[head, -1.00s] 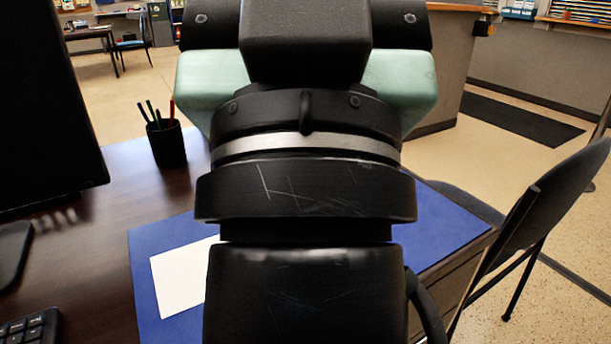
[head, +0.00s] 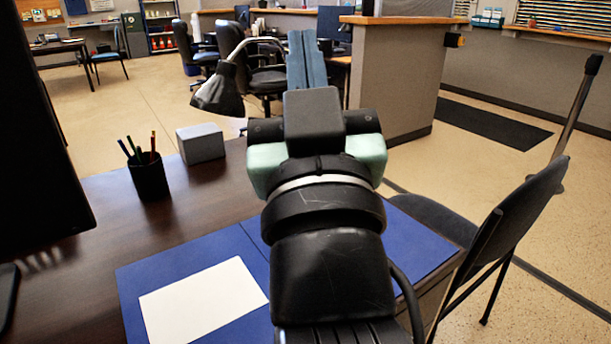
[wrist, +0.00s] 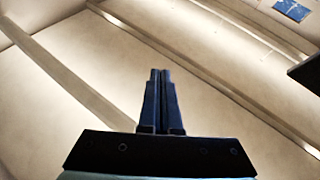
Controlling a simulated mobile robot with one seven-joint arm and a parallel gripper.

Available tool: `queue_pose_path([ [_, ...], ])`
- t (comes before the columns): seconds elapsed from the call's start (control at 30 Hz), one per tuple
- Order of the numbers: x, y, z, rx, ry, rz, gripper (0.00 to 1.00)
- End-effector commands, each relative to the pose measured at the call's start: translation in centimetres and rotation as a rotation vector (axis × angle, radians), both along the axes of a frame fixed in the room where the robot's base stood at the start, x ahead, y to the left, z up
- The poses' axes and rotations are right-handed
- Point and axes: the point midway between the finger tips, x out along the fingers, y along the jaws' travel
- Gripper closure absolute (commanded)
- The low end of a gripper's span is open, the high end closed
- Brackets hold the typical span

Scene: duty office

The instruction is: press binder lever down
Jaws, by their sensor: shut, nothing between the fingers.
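A flat blue binder (head: 150,270) lies open on the dark desk, with a white sheet (head: 205,302) on its left half. Its lever is not visible; my arm covers the middle of the binder. My gripper (head: 307,45) is raised beyond and above the binder, well apart from it, with its fingers pointing up. In the wrist view, its two fingers (wrist: 161,73) are together with nothing between them, against what looks like the ceiling.
A pen cup (head: 148,178), a grey box (head: 201,143) and a desk lamp (head: 219,92) stand on the desk's far side. A dark monitor (head: 40,150) is at the left. A chair (head: 525,215) stands at the right. Open floor lies beyond the desk.

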Motion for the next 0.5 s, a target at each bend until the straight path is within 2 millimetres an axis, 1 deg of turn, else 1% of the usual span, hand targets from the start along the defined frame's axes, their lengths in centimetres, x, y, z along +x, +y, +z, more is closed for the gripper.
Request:
queue_pose_path([
  [0.03, 1.4, -0.6, 0.5, -0.014, 0.067, -0.005, 1.0],
  [0.1, 2.9, -1.4, -0.7, -0.036, 0.153, -0.007, 1.0],
  [0.2, 4.7, -2.4, -2.4, -0.066, 0.271, 0.001, 1.0],
  [0.33, 6.2, -3.6, -4.9, -0.101, 0.416, 0.022, 1.0],
  [0.5, 6.9, -5.0, -8.1, -0.136, 0.592, 0.074, 1.0],
])
